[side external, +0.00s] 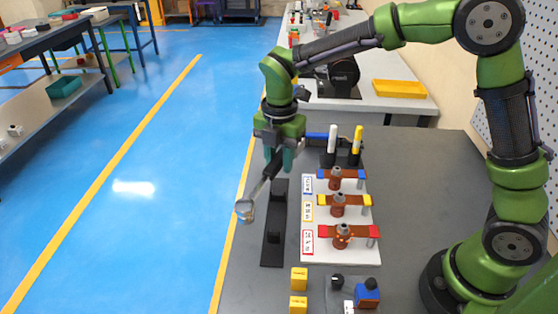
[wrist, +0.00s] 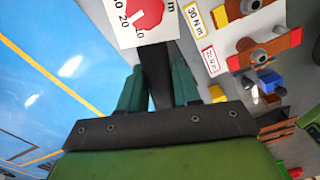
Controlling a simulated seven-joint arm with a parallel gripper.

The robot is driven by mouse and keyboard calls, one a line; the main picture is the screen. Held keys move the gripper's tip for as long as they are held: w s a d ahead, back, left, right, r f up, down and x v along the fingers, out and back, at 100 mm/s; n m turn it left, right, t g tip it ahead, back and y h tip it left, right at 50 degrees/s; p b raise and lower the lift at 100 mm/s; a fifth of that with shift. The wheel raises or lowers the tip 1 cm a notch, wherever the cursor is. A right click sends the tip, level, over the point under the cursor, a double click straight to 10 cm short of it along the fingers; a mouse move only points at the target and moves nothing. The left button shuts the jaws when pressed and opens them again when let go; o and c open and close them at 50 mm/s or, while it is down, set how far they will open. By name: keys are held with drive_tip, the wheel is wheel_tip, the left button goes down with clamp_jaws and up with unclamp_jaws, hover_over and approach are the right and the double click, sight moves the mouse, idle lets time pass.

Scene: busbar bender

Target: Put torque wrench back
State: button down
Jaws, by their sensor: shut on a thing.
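The torque wrench (side external: 262,187) is in my gripper (side external: 279,160) in the side view. Its grey shaft slants down to the left and ends in a ring-shaped head (side external: 244,209). The head hangs left of the black rack (side external: 269,249), which has two raised blocks and lies along the table's left side. My gripper is above the rack's far end. In the wrist view my gripper (wrist: 158,88) has its green fingers shut on a dark handle (wrist: 158,75). A white dial card with a red centre (wrist: 140,18) shows beyond the fingers.
A white board (side external: 350,248) with blue, yellow and red bars stands just right of the rack. Behind it are white and yellow upright markers (side external: 356,140). Yellow blocks (side external: 299,279) and a knob box (side external: 352,294) are nearer.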

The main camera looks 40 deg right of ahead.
drive_tip(key=n, duration=0.3)
drive_tip(key=shift+w+a+r, duration=0.2)
drive_tip(key=shift+n, duration=0.4)
drive_tip(key=shift+f, duration=0.2)
wheel_tip(320, 180, down, 10)
drive_tip(key=shift+r, duration=0.15)
